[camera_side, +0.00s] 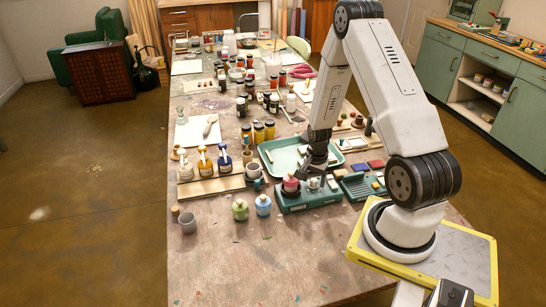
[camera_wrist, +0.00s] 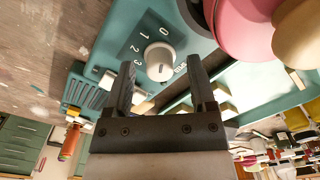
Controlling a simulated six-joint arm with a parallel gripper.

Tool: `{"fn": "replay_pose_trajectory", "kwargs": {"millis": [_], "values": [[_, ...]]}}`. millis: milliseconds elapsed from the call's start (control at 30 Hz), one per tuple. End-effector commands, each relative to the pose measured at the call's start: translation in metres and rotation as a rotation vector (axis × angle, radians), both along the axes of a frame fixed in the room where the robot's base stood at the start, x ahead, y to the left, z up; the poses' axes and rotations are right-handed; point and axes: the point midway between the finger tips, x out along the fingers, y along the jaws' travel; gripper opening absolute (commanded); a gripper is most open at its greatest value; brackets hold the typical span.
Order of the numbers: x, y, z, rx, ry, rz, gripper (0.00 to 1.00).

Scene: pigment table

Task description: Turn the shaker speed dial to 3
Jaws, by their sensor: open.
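The shaker (camera_side: 310,203) is a teal box near the middle of the table. In the wrist view its teal panel (camera_wrist: 105,38) carries a round white speed dial (camera_wrist: 160,62) with the numbers 0, 1, 2 and 3 printed around its left side. I cannot tell clearly which number the dial points to. My gripper (camera_wrist: 160,68) is open, and its two dark fingers appear on either side of the dial in the picture. I cannot tell whether they touch it.
A pink-topped jar (camera_side: 290,184) stands on the shaker, close beside the fingers in the wrist view (camera_wrist: 240,25). A green tray (camera_side: 284,165) lies behind. Green and blue jars (camera_side: 240,210) stand in front. Bottles on a wooden rack (camera_side: 212,187) are to the left.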

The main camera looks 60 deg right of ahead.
Motion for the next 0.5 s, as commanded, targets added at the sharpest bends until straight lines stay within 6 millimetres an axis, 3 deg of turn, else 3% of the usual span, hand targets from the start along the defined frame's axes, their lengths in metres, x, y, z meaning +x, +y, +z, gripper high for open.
{"fn": "replay_pose_trajectory", "kwargs": {"millis": [100,133,333,500], "values": [[0.0001,-0.0001,0.0001,0.0,0.0,0.0,0.72],[0.0001,-0.0001,0.0001,0.0,0.0,0.0,0.66],[0.0001,0.0,0.0002,0.0,0.0,0.0,0.02],[0.0001,-0.0001,0.0003,0.0,0.0,0.001,0.0]]}}
